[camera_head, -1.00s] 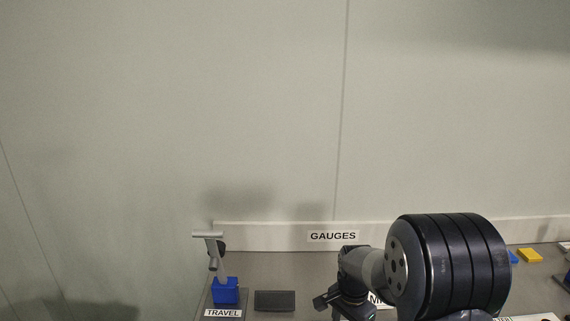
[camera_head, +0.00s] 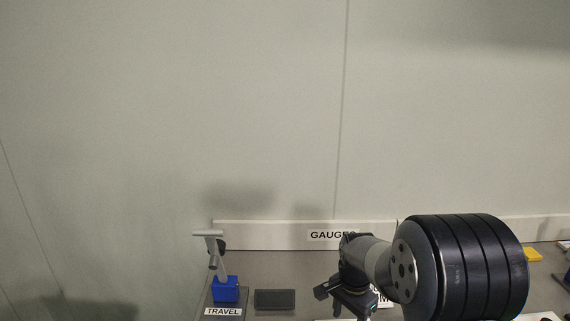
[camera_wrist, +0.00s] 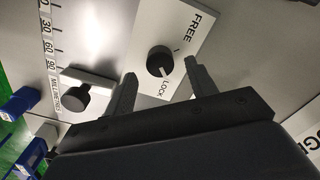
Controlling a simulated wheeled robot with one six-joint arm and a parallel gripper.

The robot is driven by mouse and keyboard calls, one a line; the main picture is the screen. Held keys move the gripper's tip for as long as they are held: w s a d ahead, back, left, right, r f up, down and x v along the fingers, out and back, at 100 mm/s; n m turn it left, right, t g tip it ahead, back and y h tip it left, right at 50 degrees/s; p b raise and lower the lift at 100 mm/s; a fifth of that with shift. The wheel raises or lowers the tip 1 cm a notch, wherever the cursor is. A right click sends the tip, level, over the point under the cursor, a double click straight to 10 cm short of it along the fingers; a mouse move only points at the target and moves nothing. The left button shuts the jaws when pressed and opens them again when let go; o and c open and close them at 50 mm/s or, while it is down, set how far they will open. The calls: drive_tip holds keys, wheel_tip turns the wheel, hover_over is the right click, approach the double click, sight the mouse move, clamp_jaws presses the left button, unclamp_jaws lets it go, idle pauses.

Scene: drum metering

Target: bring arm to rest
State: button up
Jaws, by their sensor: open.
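My gripper (camera_wrist: 158,88) is open in the wrist view, its two dark fingers spread apart with nothing between them. A black knob (camera_wrist: 160,60) on a white plate marked FREE and LOCK shows just beyond the fingertips; I cannot tell how far away it is. In the head view my arm reaches over the right part of the bench (camera_head: 325,298), and its wrist (camera_head: 350,275) hangs low there. The fingertips are not clear in that view.
A blue block with a grey T-shaped tool (camera_head: 226,287) stands at the left by a TRAVEL label. A dark pad (camera_head: 274,299) lies beside it. A yellow block (camera_head: 533,254) is at right. The wrist view shows a scale marked MILLIMETRES (camera_wrist: 62,88) with a dark knob (camera_wrist: 92,98).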

wheel_tip(320, 180, down, 3)
drive_tip(key=shift+f, duration=0.15)
drive_tip(key=shift+n, duration=0.5)
drive_tip(key=n+p, duration=0.1)
drive_tip(key=n, duration=0.2)
drive_tip(key=shift+n, duration=0.4)
drive_tip(key=n+p, duration=0.1)
drive_tip(key=n, duration=0.3)
drive_tip(key=n+p, duration=0.1)
drive_tip(key=n, duration=0.4)
drive_tip(key=shift+r, duration=0.2)
drive_tip(key=n+p, duration=0.2)
drive_tip(key=n, duration=0.2)
drive_tip(key=shift+w+r, duration=0.1)
drive_tip(key=shift+r, duration=0.4)
drive_tip(key=shift+r+b, duration=0.3)
drive_tip(key=shift+r, duration=0.45)
drive_tip(key=shift+r, duration=0.1)
